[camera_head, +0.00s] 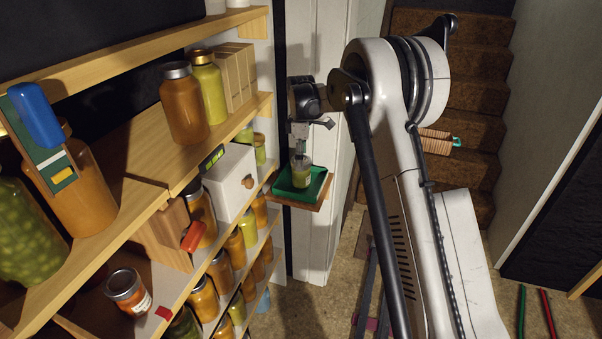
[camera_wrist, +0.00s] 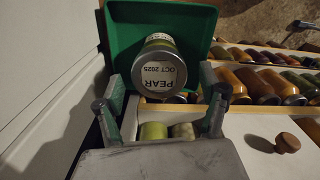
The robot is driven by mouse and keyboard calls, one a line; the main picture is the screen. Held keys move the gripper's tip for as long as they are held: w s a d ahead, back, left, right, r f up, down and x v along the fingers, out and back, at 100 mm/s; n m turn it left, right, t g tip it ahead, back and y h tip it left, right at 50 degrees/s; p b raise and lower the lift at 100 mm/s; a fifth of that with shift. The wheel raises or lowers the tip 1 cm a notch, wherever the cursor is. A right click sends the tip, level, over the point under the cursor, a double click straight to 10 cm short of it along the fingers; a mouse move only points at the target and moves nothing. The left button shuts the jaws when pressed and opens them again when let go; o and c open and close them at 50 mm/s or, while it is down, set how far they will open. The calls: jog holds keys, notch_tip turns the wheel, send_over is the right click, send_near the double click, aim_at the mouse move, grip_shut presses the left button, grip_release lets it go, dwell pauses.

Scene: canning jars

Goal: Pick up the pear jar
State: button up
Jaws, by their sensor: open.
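The pear jar (camera_head: 302,174) stands in a green tray (camera_head: 284,191) at the end of the shelving in the head view. In the wrist view its round lid, with a white label reading "PEAR OCT 2025", faces me, and the jar (camera_wrist: 158,72) sits in the green tray (camera_wrist: 121,40). My gripper (camera_head: 300,147) hangs just above the jar in the head view. In the wrist view my gripper (camera_wrist: 162,98) is open, its two fingers apart on either side of and below the lid. I cannot tell whether a finger touches the jar.
Wooden shelves hold several orange and green jars (camera_head: 184,103). A white drawer box (camera_head: 229,182) with a wooden knob (camera_wrist: 287,142) is close to the tray. A pale panelled wall (camera_head: 325,100) stands behind the tray. Open floor (camera_head: 310,315) lies below.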

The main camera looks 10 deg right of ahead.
jog(key=shift+f, duration=2.7)
jog(key=c, duration=1.6)
